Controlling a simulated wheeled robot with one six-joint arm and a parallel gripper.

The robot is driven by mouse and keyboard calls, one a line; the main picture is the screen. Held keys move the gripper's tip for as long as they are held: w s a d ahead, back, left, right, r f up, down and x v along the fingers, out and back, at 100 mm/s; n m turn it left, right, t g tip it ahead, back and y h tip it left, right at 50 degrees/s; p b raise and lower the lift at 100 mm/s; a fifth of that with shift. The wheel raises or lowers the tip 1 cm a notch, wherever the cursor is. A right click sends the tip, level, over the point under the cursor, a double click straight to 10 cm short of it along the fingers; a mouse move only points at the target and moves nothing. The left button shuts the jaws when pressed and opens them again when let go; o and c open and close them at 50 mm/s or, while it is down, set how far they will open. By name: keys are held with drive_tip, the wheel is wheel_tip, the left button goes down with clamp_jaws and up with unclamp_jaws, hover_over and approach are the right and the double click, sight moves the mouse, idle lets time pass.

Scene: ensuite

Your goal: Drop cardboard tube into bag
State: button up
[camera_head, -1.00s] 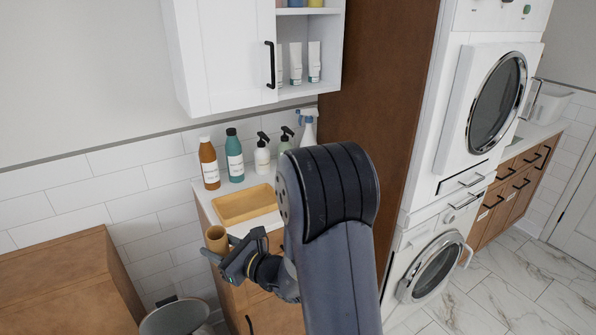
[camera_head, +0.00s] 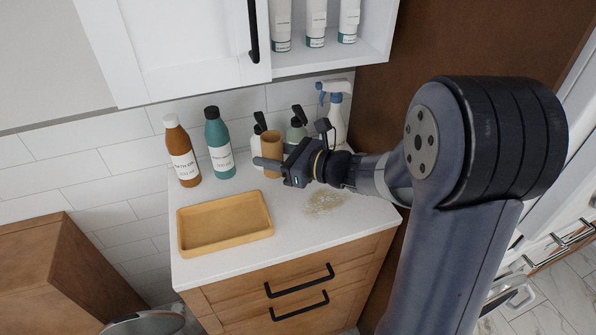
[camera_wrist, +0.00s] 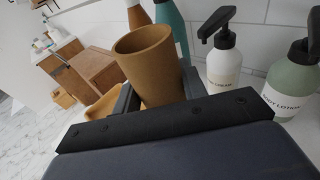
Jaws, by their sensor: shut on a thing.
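My gripper (camera_head: 275,164) is shut on a tan-brown, open-topped cylinder (camera_head: 273,150), taken as the cardboard tube. It is held roughly upright near the pump bottles, at the back of the white counter. In the wrist view the cylinder (camera_wrist: 150,62) is between my fingers (camera_wrist: 158,88), its round mouth facing up. Its lower end is hidden, so I cannot tell whether it is closed or touches the counter. No bag is clearly in view. The rim of a grey round container (camera_head: 145,322) shows at the bottom left; I cannot tell whether it holds a bag.
On the counter (camera_head: 300,245) stand a brown bottle (camera_head: 183,155), a teal bottle (camera_head: 219,148), pump bottles (camera_wrist: 222,62) and a spray bottle (camera_head: 336,112). An empty yellow tray (camera_head: 222,242) is in front; pale powder (camera_head: 327,203) lies right. A wooden cabinet (camera_head: 55,270) stands left.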

drive_tip(key=f, duration=0.5)
drive_tip(key=shift+w+d+f, duration=0.15)
drive_tip(key=shift+w+f, duration=0.05)
drive_tip(key=shift+f, duration=2.2)
drive_tip(key=shift+f, duration=0.1)
drive_tip(key=shift+f+b, duration=0.15)
drive_tip(key=shift+b, duration=0.3)
drive_tip(key=o, duration=0.9)
drive_tip(key=shift+o, duration=0.2)
drive_tip(key=shift+r+p, duration=0.25)
drive_tip(key=shift+p, duration=0.05)
